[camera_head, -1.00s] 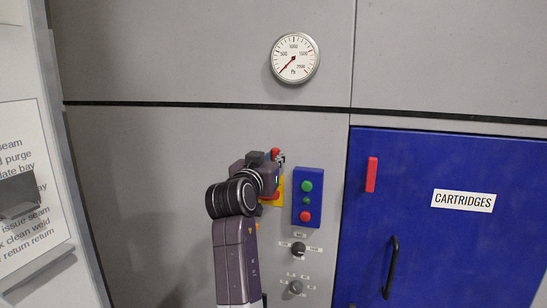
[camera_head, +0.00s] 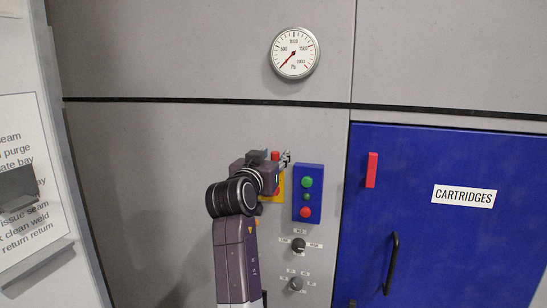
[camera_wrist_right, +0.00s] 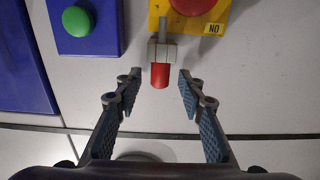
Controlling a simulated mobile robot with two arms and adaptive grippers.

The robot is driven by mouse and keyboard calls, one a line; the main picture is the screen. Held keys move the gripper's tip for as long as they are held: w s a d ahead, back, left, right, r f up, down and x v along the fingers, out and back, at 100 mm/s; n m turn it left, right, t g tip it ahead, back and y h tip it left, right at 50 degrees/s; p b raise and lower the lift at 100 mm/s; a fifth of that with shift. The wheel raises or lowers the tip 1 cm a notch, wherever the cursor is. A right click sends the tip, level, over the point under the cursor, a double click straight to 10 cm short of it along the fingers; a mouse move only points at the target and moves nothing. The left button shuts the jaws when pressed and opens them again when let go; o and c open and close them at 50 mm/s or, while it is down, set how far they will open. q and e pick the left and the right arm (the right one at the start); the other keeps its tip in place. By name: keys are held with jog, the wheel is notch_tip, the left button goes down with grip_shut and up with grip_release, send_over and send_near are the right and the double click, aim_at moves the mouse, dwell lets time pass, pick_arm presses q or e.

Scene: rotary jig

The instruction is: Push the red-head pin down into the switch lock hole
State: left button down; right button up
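The red-head pin (camera_wrist_right: 159,76) stands in a grey lock block (camera_wrist_right: 158,53) on the yellow switch plate (camera_wrist_right: 158,18). Its red head appears against the block, and a grey shaft shows on the block's other side. In the head view the red head (camera_head: 275,155) shows just above my right gripper (camera_head: 284,158). In the right wrist view the right gripper (camera_wrist_right: 160,80) is open, with one finger on each side of the red head and a gap at both sides. The hole itself is hidden. My left gripper is not in view.
A blue button box (camera_head: 308,193) with green and red buttons is close to the right of the yellow plate. Dark knobs (camera_head: 299,245) are below it. A blue cartridge door (camera_head: 450,240) with a black handle (camera_head: 392,265) is further right. The wall to the left is clear.

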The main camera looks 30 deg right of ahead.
jog(key=shift+r, duration=0.1)
notch_tip(320, 180, up, 10)
jog(key=shift+f, duration=0.1)
dwell(0.8)
